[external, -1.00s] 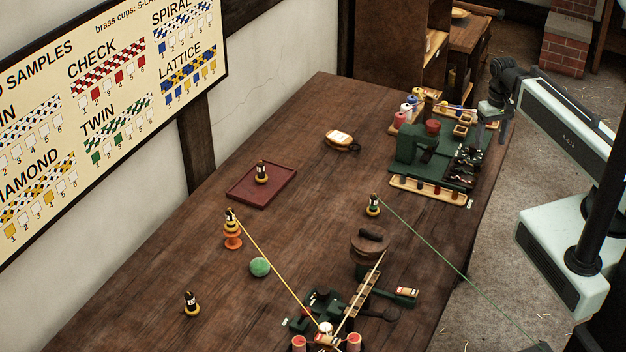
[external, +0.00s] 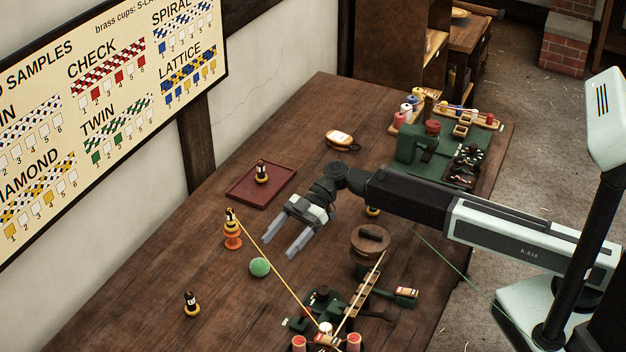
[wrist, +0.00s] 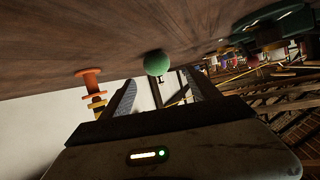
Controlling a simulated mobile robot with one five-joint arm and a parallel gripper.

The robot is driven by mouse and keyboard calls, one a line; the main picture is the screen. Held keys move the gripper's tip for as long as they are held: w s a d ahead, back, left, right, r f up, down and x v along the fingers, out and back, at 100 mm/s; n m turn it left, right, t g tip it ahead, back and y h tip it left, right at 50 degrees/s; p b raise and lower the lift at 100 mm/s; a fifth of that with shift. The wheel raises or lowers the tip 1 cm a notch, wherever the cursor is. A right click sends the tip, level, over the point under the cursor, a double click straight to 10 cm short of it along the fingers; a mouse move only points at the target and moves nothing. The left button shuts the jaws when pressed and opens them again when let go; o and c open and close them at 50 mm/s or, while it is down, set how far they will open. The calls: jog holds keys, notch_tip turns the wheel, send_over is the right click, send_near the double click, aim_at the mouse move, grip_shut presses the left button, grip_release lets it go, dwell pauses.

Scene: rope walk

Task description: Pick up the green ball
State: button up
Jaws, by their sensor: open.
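The green ball (external: 259,267) rests on the dark wooden table, left of the yellow cord. My gripper (external: 279,250) is open and empty, above the table and just to the upper right of the ball in the external view. In the wrist view the green ball (wrist: 157,63) shows beyond and between the two fingers of my gripper (wrist: 157,95), apart from them.
An orange spool with a black-and-yellow bobbin (external: 232,236) stands close to the ball. A taut yellow cord (external: 275,284) runs past it. A green machine (external: 322,305) is at the front, a round wooden block (external: 370,242) to the right, and a red tray (external: 246,192) behind.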

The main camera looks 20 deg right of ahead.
aim_at(263, 262)
jog(key=shift+w+b+x, duration=0.15)
jog(key=shift+b+x, duration=0.6)
jog(key=shift+x, duration=1.15)
jog(key=shift+w+b+x, duration=0.1)
jog(key=shift+b+x, duration=0.65)
jog(key=shift+x, duration=1.15)
jog(key=shift+f, duration=0.1)
jog(key=c, duration=1.4)
notch_tip(263, 262, up, 10)
jog(key=p, duration=1)
jog(key=shift+a+r, duration=0.1)
jog(key=shift+r, duration=0.1)
